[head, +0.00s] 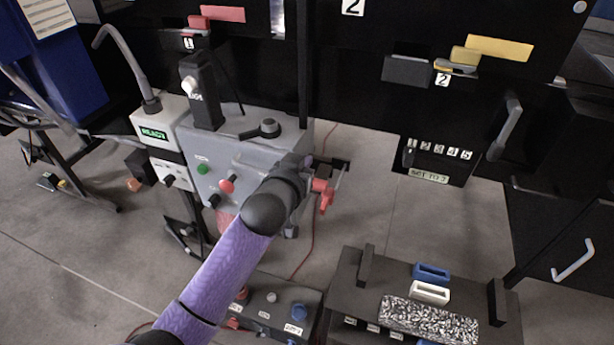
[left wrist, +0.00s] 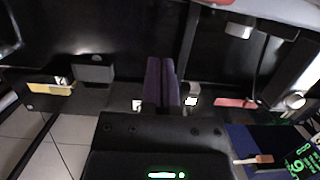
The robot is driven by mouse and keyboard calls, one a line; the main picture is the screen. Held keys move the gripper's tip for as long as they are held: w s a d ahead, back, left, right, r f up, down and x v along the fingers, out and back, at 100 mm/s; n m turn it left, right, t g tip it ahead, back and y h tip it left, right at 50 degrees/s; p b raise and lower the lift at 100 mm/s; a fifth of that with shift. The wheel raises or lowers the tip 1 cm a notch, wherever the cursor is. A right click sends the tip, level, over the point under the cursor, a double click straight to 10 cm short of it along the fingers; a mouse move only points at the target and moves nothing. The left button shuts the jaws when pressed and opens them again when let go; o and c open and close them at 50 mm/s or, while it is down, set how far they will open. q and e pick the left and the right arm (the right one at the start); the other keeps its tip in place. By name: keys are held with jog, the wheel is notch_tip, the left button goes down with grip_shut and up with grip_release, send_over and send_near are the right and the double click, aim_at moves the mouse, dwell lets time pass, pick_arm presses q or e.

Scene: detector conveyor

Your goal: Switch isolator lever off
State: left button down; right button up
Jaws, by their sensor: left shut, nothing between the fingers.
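The red lever (head: 325,192), which I take for the isolator lever, sticks out at the right side of the grey control box (head: 228,150) in the head view. My left gripper (head: 308,166) is just beside and above the lever, with its wrist hiding part of the box's right side. I cannot tell from the head view whether it touches the lever. In the left wrist view, the two purple fingers (left wrist: 162,82) are closed together with nothing between them. The lever cannot be clearly made out there. My right gripper is not in view.
A box with a green READY screen (head: 153,134) stands left of the control box. Black cabinet panels (head: 350,90) rise behind. A tray with a blue block (head: 431,273) and a white block (head: 429,292) is at lower right. A button pendant (head: 270,305) is at the bottom.

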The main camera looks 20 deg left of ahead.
pick_arm(q)
jog(key=shift+w+f+b, duration=0.3)
jog(key=shift+w+f, duration=0.05)
jog(key=shift+f, duration=0.4)
jog(key=shift+w+f+b, duration=0.3)
jog(key=shift+f+b, duration=0.05)
jog(key=shift+f, duration=0.45)
jog(key=shift+w+f+b, duration=0.3)
jog(key=shift+w+f, duration=0.05)
jog(key=shift+f, duration=0.4)
